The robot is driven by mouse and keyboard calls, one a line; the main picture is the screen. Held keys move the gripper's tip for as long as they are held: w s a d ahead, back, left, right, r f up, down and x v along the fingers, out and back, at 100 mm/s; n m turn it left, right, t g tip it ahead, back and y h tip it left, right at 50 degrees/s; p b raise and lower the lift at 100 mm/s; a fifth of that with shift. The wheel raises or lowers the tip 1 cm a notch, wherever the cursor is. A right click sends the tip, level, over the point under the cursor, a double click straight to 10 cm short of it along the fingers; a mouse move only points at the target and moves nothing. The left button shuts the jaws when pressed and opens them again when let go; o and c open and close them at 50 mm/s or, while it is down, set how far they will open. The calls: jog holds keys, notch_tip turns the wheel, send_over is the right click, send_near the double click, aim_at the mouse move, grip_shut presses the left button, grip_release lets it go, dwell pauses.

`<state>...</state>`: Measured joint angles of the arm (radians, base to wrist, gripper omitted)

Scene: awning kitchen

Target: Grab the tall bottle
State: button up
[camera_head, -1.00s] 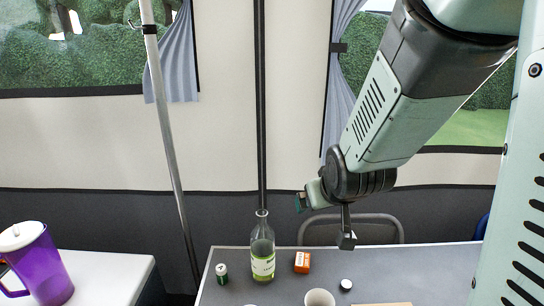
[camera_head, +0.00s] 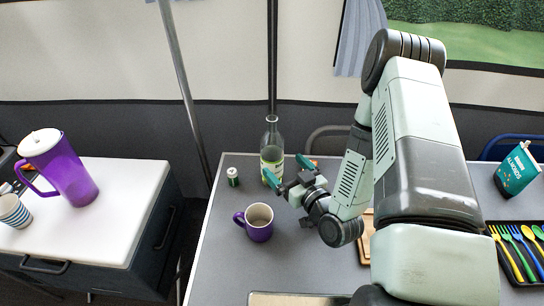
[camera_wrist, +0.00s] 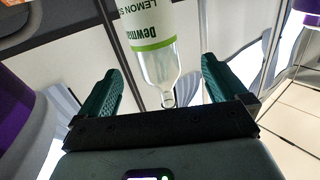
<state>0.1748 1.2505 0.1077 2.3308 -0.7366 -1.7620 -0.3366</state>
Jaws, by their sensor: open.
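The tall bottle (camera_head: 272,140) is clear glass with a white and green label and stands upright at the table's far left part. My gripper (camera_head: 286,170) is open and empty, low over the table, on the near right side of the bottle, its green fingers pointing toward it. In the wrist view the bottle (camera_wrist: 152,45) shows upside down, label at the top, its neck lined up between the two fingers (camera_wrist: 160,72). I cannot tell whether the fingertips reach past the glass. The left finger overlaps the bottle's lower right side in the head view.
A purple mug (camera_head: 258,224) stands close on the near side of my gripper. A wooden board (camera_head: 366,240) lies to the right. Grey tabletop (camera_head: 215,240) is clear at left.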

aim_at(279, 153)
jog(key=shift+d+r+t, duration=0.25)
jog(key=shift+d+t, duration=0.05)
jog(key=shift+t, duration=0.1)
jog(key=shift+w+r, duration=0.15)
jog(key=shift+w, duration=0.05)
jog(key=x, duration=0.5)
jog(key=shift+w+r, duration=0.1)
jog(key=shift+r, duration=0.05)
jog(key=x, duration=0.2)
jog(key=r+x, duration=0.1)
jog(key=x, duration=0.1)
jog(key=shift+a, duration=0.25)
jog(key=shift+w+a, duration=0.25)
jog(key=shift+w, duration=0.2)
jog(key=c, duration=1.6)
jog(key=shift+o, duration=0.2)
